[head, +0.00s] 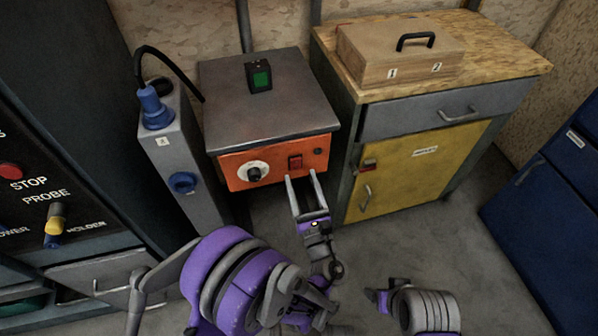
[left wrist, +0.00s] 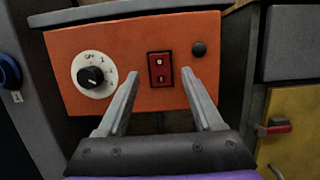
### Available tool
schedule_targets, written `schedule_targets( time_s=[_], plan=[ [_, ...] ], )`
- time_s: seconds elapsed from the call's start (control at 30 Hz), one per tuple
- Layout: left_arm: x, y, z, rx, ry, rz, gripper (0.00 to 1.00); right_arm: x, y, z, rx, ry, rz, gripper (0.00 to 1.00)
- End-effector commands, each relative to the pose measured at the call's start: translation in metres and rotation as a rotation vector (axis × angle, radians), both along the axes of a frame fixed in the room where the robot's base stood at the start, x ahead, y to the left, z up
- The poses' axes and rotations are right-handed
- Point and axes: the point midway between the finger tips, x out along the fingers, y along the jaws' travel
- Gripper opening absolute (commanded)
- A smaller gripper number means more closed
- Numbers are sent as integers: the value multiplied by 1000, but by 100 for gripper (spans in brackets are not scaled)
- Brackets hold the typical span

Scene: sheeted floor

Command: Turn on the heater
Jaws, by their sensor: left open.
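The heater (head: 262,97) is a grey-topped box with an orange front panel (head: 225,172). The panel also fills the middle of the left wrist view (left wrist: 130,48). It carries a round dial (head: 257,172) at its left, marked OFF on its white face (left wrist: 92,76). A red rocker switch (head: 295,162) sits right of the dial; it also shows in the left wrist view (left wrist: 160,69). My left gripper (head: 302,176) is open and empty, just in front of and below the switch. In the left wrist view its fingers (left wrist: 160,76) straddle the switch. Whether they touch the panel is unclear.
A grey post (head: 180,160) with blue plug and socket stands left of the heater. A yellow-door cabinet (head: 420,165) with a wooden box (head: 400,52) on top stands right. A control panel (head: 30,185) is far left, a blue cabinet (head: 560,180) far right.

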Motion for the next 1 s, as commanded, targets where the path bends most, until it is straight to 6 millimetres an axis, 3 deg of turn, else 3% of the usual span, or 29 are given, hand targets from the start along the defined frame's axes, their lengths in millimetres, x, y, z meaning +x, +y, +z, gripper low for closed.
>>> schedule_targets(
  time_s=[0.2, 0.4, 1.0],
  plan=[
    [-42, -15, -12, -2, -1, -4, 68, 0, 0, 3, 0, -1, 0, 72],
    [-65, -22, -20, -2, 0, -1, 68, 1, 0, -4, 0, 1, 0, 72],
    [-71, -23, -20, -1, 1, 1, 68, 1, 0, -5, 0, 1, 0, 72]
  ],
)
